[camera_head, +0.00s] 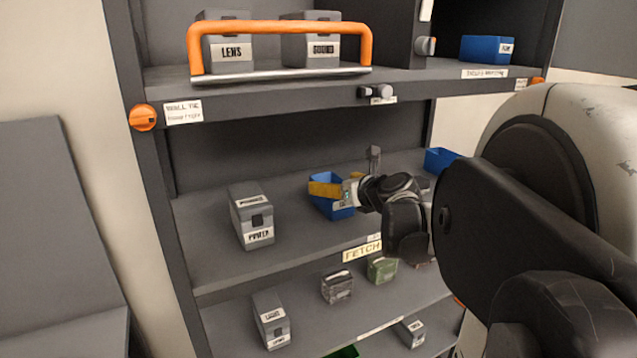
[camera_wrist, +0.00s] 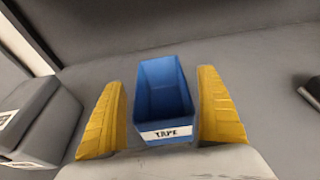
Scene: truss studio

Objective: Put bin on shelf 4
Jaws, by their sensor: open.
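A blue open bin labelled TAPE (camera_wrist: 165,95) stands on the middle shelf, and it also shows in the head view (camera_head: 331,207). My gripper (camera_wrist: 163,112) is open, with one yellow finger on each side of the bin. In the wrist view small gaps show between the fingers and the bin walls. In the head view my gripper (camera_head: 330,190) reaches in from the right, and one yellow finger hides part of the bin. The middle shelf (camera_head: 215,262) carries a FETCH label on its front edge. I see no shelf number 4.
A grey POWER box (camera_head: 251,216) stands left of the bin; another blue bin (camera_head: 440,160) stands to the right. The upper shelf (camera_head: 420,78) has an orange handle bar (camera_head: 280,27) across its front. The lower shelf holds several small boxes.

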